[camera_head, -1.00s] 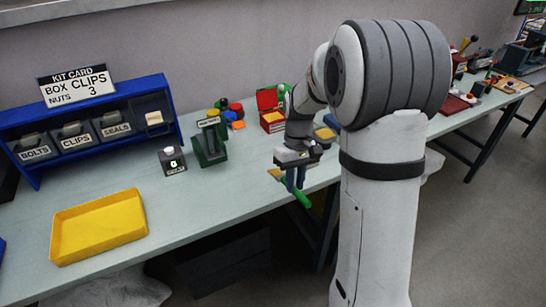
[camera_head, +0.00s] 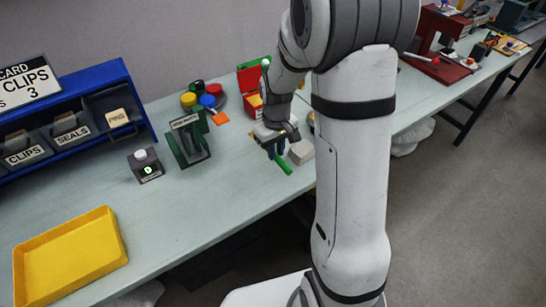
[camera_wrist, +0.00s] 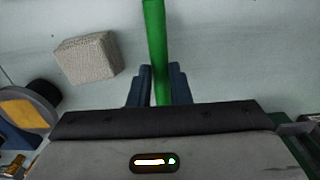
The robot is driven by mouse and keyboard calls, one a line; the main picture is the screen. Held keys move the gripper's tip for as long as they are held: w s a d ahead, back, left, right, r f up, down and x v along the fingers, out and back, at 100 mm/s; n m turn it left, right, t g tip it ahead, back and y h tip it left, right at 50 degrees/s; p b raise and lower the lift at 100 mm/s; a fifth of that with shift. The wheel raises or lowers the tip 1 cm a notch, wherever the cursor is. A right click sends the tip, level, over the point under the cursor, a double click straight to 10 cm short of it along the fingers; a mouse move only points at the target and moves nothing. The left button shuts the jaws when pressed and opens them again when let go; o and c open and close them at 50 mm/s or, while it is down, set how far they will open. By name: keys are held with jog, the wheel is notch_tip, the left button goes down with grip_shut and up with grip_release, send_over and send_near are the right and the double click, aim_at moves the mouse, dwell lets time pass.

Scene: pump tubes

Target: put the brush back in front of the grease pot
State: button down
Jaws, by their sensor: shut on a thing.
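My gripper (camera_head: 275,151) is shut on the green handle of the brush (camera_head: 284,165). It is low over the bench top near the front edge. In the wrist view the green handle (camera_wrist: 155,45) runs straight up between the two blue fingers (camera_wrist: 160,88). The bristle end is hidden by my gripper. A round dark pot with yellow contents, which looks like the grease pot (camera_wrist: 24,108), is at the lower left of the wrist view. In the head view my arm mostly hides it. I cannot tell whether the brush touches the bench.
A pale grey block (camera_head: 301,152) lies just right of the brush, and also shows in the wrist view (camera_wrist: 87,58). A dark green stand (camera_head: 189,140), a small black box (camera_head: 146,166), coloured caps (camera_head: 207,101) and an open red box (camera_head: 252,80) are left or behind. A yellow tray (camera_head: 112,222) is farther left.

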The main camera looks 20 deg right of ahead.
aim_at(276, 155)
jog(key=shift+s+f, duration=0.1)
jog(key=shift+f, duration=1.9)
jog(key=c, duration=1.3)
grip_release()
jog(key=shift+c, duration=0.2)
jog(key=shift+r, duration=0.15)
notch_tip(276, 155, up, 12)
jog(key=s+r+m+t, duration=0.1)
jog(key=s+r, duration=0.2)
jog(key=s, duration=0.6)
jog(key=s+a+r+m+t, duration=0.1)
jog(key=s+r, duration=0.3)
jog(key=s, duration=0.5)
jog(key=shift+s+m+t, duration=0.25)
jog(key=shift+m+t, duration=0.25)
jog(key=shift+m, duration=0.3)
jog(key=shift+a, duration=0.1)
